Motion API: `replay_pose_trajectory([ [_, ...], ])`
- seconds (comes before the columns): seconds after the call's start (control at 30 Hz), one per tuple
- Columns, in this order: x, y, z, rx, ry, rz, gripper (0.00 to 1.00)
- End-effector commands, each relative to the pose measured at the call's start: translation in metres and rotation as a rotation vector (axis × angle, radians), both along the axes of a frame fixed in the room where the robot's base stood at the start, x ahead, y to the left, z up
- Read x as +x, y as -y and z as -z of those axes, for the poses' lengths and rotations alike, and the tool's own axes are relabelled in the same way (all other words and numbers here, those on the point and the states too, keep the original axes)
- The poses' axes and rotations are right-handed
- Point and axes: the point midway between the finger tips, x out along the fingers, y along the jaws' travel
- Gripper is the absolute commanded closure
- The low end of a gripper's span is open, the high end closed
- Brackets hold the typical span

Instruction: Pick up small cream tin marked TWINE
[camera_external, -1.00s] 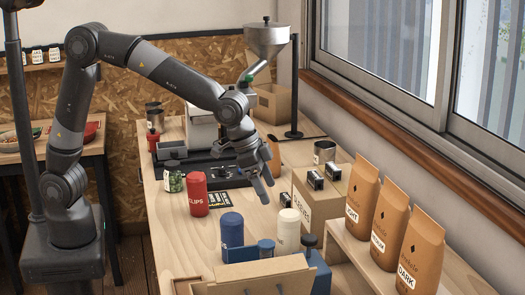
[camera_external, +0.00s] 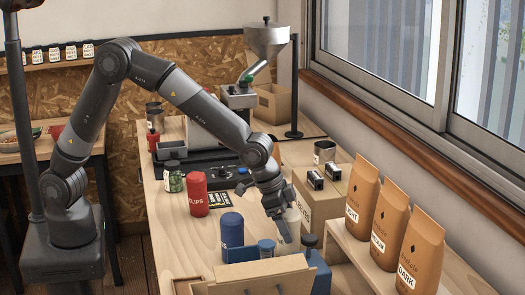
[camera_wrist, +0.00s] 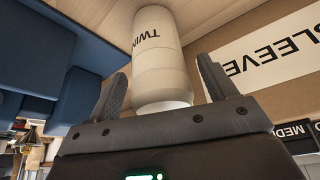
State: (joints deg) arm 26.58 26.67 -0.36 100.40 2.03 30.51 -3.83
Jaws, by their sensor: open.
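The small cream tin marked TWINE (camera_wrist: 160,60) stands between my gripper's two spread fingers in the wrist view, its near end close to the palm. In the external view the cream tin (camera_external: 293,222) is mostly hidden behind my gripper (camera_external: 282,230). My gripper also shows in the wrist view (camera_wrist: 160,92), open, with the fingers on either side of the tin. I cannot tell whether either finger touches it.
A blue tin (camera_external: 232,230) stands left of the gripper and a red CLIPS tin (camera_external: 194,194) further back. The SLEEVES box (camera_external: 318,203) is close on the right. A wooden box (camera_external: 262,268) and a blue container (camera_external: 320,275) are in front.

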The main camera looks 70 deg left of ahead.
Motion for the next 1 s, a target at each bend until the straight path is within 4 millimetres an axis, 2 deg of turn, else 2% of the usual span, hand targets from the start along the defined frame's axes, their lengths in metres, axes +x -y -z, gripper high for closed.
replay_pose_trajectory([
  [0.1, 0.0025, 0.0014, 0.0066, 0.000, 0.000, 0.000, 0.23],
  [0.33, 0.0027, 0.0015, 0.0069, 0.000, 0.001, 0.000, 0.23],
  [1.0, 0.0025, 0.0014, 0.0067, 0.000, 0.001, 0.000, 0.78],
])
